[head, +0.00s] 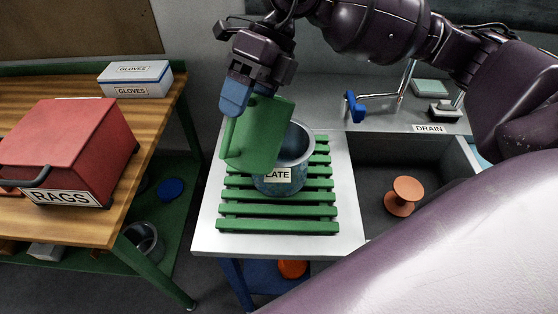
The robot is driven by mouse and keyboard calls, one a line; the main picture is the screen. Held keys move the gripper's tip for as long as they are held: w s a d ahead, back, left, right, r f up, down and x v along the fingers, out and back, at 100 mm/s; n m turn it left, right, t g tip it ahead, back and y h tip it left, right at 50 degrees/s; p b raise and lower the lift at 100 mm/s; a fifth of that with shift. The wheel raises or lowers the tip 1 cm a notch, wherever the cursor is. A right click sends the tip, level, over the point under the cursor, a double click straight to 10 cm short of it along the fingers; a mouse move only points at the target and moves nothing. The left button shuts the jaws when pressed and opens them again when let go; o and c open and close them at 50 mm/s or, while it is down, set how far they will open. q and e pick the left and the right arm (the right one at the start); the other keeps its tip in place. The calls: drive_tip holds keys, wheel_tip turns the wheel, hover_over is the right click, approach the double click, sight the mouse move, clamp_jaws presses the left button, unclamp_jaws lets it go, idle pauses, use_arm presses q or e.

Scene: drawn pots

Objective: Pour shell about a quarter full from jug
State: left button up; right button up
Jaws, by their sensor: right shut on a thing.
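A green jug (261,130) is held up by my right gripper (238,103), whose blue fingers are shut at its upper left, by the handle. The jug leans a little and its inside does not show. The only pot beneath it, which I take as the shell (299,177), is a blue-grey open vessel standing upright on a green slatted rack. The jug covers its left part in the head view. Its label reads "LATE", perhaps partly hidden. No stream of liquid shows, and the level inside the shell cannot be told. My left gripper is not in view.
The green rack (277,227) lies on a pale counter beside a sink holding an orange spool-shaped thing (403,195). A tap with a blue end (355,107) stands behind the sink. A red rags box (75,145) and a gloves box (135,78) stand on the wooden bench at left.

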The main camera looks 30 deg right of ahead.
drive_tip(key=shift+w+d+r+g+y+b, duration=0.15)
drive_tip(key=shift+w+d+g+y+b, duration=0.2)
drive_tip(key=shift+y, duration=0.35)
idle(2.0)
drive_tip(key=shift+w+d+g+y+b, duration=0.2)
drive_tip(key=shift+d+g+y+b, duration=0.25)
drive_tip(key=shift+y, duration=0.25)
idle(4.6)
